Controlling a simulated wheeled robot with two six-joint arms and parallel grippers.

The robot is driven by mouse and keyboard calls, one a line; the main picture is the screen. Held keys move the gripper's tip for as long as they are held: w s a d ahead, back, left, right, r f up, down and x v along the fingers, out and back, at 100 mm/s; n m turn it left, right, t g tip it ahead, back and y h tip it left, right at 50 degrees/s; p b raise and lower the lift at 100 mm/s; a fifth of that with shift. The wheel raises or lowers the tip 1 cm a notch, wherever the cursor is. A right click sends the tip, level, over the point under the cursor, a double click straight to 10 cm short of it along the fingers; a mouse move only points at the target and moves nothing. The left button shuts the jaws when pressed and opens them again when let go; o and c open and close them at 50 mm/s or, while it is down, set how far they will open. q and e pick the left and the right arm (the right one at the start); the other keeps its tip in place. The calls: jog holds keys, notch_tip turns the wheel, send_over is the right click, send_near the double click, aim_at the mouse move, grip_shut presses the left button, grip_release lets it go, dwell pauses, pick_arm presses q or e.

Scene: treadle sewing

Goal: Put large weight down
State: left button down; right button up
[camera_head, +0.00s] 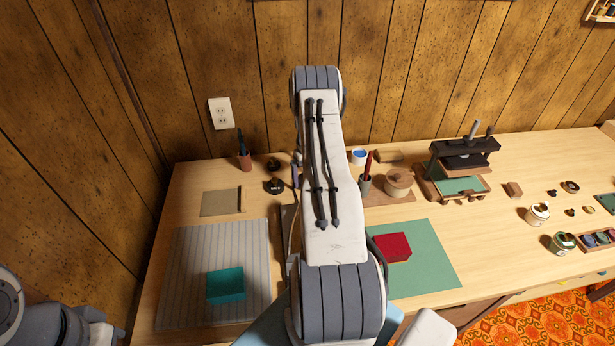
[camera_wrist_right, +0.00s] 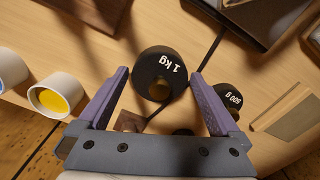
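The large black weight (camera_wrist_right: 160,72), marked "1 kg", is in the right wrist view. It lies between the two fingertips of my right gripper (camera_wrist_right: 160,75). The fingers stand wide apart, close to its two sides. I cannot tell whether they touch it or whether it rests on the table. A smaller black weight (camera_wrist_right: 231,97), marked "500 g", is just right of the right finger; it also shows in the head view (camera_head: 274,186). My left gripper is out of view.
The wooden table (camera_head: 500,240) also holds a teal block (camera_head: 226,285) on a striped mat, a red block (camera_head: 393,247) on a green mat (camera_head: 440,275), a pen cup (camera_head: 245,162) and a press (camera_head: 464,160). Cups (camera_wrist_right: 58,95) stand at the wrist view's left.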

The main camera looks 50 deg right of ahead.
jog(key=shift+r, duration=0.5)
notch_tip(320, 180, up, 11)
jog(key=b, duration=0.2)
jog(key=w+a+r+n, duration=0.15)
jog(key=a+r, duration=0.25)
jog(key=a, duration=0.7)
jog(key=a+r+n, duration=0.2)
jog(key=a+r, duration=0.1)
jog(key=a, duration=0.7)
jog(key=w+a+r+n, duration=0.1)
jog(key=a+r, duration=0.3)
jog(key=a, duration=0.7)
jog(key=s+a+r+n, duration=0.3)
jog(key=s+a+n, duration=0.1)
jog(key=s+a, duration=1.05)
jog(key=s+a+n+y, duration=0.1)
jog(key=s+a, duration=0.3)
jog(key=s, duration=0.8)
jog(key=shift+f+n, duration=0.35)
jog(key=shift+n, duration=0.3)
